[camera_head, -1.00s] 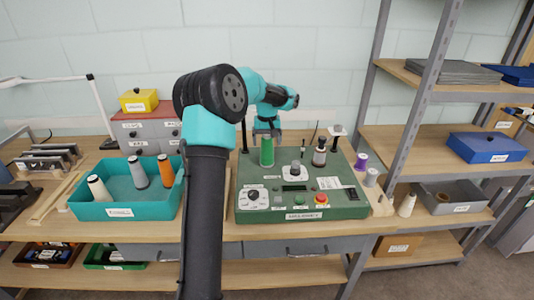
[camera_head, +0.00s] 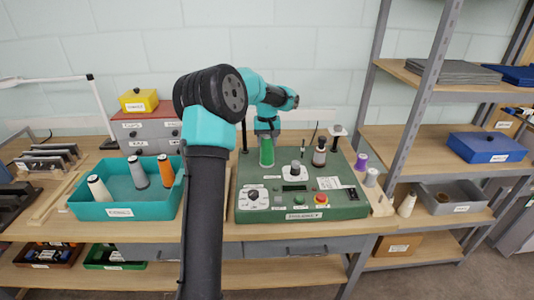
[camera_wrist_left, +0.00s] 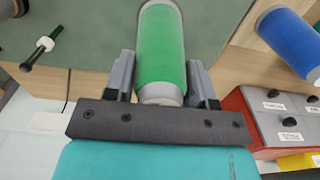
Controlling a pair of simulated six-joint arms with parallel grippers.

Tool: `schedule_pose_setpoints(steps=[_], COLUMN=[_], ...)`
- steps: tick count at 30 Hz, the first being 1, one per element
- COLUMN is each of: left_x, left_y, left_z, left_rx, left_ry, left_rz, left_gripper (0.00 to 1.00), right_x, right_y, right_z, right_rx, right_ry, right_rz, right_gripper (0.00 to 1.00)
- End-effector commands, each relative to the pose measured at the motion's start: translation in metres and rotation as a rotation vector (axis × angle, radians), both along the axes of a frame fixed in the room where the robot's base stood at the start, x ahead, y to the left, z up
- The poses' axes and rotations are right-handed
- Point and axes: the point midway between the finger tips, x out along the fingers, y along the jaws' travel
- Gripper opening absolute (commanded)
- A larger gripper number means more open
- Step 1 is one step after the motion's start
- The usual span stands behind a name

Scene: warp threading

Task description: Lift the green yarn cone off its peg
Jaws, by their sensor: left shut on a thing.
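The green yarn cone (camera_head: 266,152) stands upright at the back left of the dark green machine panel (camera_head: 300,208). My left gripper (camera_head: 267,134) is over its top, coming from behind. In the left wrist view, the gripper's two grey fingers (camera_wrist_left: 161,72) are on either side of the green cone (camera_wrist_left: 160,45), near its pale end, and shut on it. The peg is hidden inside the cone. Whether the cone's base has left the panel cannot be told. My right gripper is not in view.
A grey-black spool (camera_head: 320,152) and a grey knob (camera_head: 295,168) stand right of the cone. A teal tray (camera_head: 122,212) with several cones is at left. A blue cone (camera_wrist_left: 290,45) and the red-grey drawer box (camera_wrist_left: 280,115) are near the gripper.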

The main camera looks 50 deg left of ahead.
Motion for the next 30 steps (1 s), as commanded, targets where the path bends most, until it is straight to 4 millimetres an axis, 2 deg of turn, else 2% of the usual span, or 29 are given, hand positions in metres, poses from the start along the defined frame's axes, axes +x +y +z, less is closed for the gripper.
schedule_pose_setpoints(steps=[30], left_x=[0.000], left_y=[0.000], left_z=[0.053], left_rx=[0.001], left_ry=[-0.002], left_rz=[-0.001], left_gripper=[0.33], right_x=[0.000], right_y=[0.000], right_z=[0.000], right_rx=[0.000], right_ry=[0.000], right_rz=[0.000], right_gripper=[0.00])
